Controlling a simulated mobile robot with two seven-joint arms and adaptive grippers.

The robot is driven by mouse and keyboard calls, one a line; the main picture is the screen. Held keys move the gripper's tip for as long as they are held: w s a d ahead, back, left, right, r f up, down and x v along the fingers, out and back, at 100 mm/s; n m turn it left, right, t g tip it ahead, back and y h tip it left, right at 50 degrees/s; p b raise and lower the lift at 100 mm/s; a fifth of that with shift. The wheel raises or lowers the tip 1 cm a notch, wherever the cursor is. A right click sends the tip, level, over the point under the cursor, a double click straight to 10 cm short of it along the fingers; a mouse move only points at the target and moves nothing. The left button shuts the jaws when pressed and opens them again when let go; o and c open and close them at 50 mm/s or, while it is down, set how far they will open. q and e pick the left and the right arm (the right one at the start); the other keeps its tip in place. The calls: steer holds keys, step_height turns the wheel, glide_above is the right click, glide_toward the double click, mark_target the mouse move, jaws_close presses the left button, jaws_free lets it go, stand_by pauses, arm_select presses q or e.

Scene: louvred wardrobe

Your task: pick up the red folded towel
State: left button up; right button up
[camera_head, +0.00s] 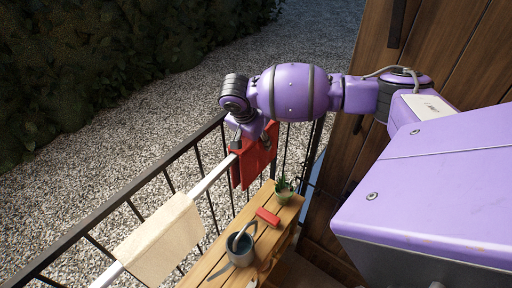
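The red folded towel (252,166) hangs over the pale rail by the black railing, near the middle of the camera_head view. My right arm comes in from the right, and its gripper (250,141) points down at the towel's upper part. Its two fingers look spread apart, one on each side of the towel's top. The gripper hides part of the towel's top edge, and I cannot tell whether the fingers touch the cloth. My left gripper is not in view.
A beige towel (158,240) hangs on the same rail, nearer. Below, a wooden bench (213,262) holds a watering can (241,248), a small red block (268,216) and a potted plant (284,192). The black railing (150,175) runs alongside; a wooden wall (455,45) stands right.

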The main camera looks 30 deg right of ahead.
step_height(320, 180, up, 28)
steer(key=shift+r, duration=0.25)
stand_by(0.5)
stand_by(0.7)
